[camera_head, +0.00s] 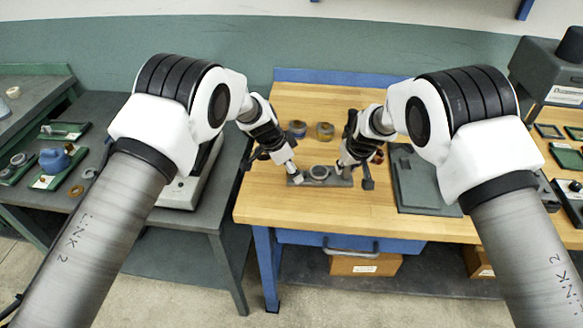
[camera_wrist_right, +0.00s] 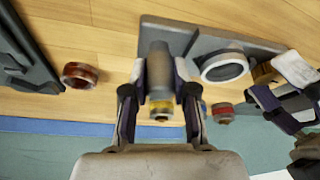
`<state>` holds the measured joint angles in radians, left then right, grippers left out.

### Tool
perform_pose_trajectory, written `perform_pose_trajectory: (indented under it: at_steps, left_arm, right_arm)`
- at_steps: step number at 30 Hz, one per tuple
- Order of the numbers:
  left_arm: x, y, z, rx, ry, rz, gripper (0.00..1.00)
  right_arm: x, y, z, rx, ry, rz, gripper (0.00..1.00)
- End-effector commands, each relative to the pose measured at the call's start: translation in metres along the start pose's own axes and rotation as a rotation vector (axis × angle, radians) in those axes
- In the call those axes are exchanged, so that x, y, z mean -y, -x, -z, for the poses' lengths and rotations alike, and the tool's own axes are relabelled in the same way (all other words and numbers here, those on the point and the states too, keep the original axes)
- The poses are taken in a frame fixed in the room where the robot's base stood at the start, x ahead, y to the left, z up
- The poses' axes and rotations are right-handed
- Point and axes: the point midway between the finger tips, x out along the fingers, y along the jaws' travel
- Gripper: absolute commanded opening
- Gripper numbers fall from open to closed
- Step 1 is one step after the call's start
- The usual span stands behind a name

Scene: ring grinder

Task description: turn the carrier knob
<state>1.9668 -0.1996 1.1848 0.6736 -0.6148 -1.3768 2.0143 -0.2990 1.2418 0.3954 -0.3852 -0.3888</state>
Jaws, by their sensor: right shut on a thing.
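The dark grey carrier (camera_head: 343,183) lies flat on the wooden bench, with a grey ring (camera_head: 319,172) standing out on its middle. The ring (camera_wrist_right: 224,67) and the carrier plate (camera_wrist_right: 172,33) also show in the right wrist view. My right gripper (camera_wrist_right: 159,92) is shut on the grey, brass-ended carrier knob (camera_wrist_right: 158,62) at one end of the carrier. In the head view my right gripper (camera_head: 355,172) is at the carrier's right end. My left gripper (camera_head: 278,160) is at the left end, by a pale block (camera_wrist_right: 297,70); its jaw opening is unclear.
Two small round containers (camera_head: 298,129) (camera_head: 325,131) stand behind the carrier. A red-brown ring (camera_wrist_right: 80,75) lies near a dark tray (camera_head: 417,175) at the right. Bare bench (camera_head: 300,220) lies in front of the carrier. A drawer handle (camera_head: 350,252) sticks out below.

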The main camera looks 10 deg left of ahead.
Motion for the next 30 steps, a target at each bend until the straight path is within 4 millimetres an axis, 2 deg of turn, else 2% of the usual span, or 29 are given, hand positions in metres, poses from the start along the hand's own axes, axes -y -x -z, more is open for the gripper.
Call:
perform_pose_trajectory:
  at_steps: [4, 5, 9, 10, 16, 23, 30]
  left_arm:
    - [0.0002, 0.0003, 0.0001, 0.0, 0.0, 0.0, 0.64]
    - [0.0002, 0.0004, 0.0001, 0.0, 0.0, 0.0, 0.61]
    - [0.0002, 0.0005, 0.0001, 0.0, 0.0, 0.0, 0.11]
    - [0.0002, 0.0005, 0.0001, 0.0, 0.0, 0.0, 0.04]
    - [-0.0005, 0.0006, 0.0002, 0.001, 0.027, 0.012, 0.04]
    - [-0.0013, 0.0005, 0.0002, 0.001, 0.215, 0.09, 0.04]
    - [-0.0009, 0.0006, 0.0002, 0.0, 0.227, 0.095, 0.04]
  right_arm:
    - [0.0, -0.0002, -0.0005, 0.001, 0.0, 0.0, 0.0]
    - [0.0, -0.0002, -0.0005, 0.001, 0.0, 0.0, 0.0]
    - [0.0, -0.0002, -0.0006, 0.001, 0.0, 0.0, 0.0]
    - [0.0, -0.0002, -0.0006, 0.002, 0.0, 0.0, 0.0]
    - [0.0, -0.0001, -0.0005, 0.001, 0.0, 0.0, 0.0]
    - [0.0, -0.0001, -0.0004, 0.001, 0.0, 0.0, 0.0]
    - [-0.0001, 0.0, -0.0003, 0.001, 0.0, 0.0, 0.0]
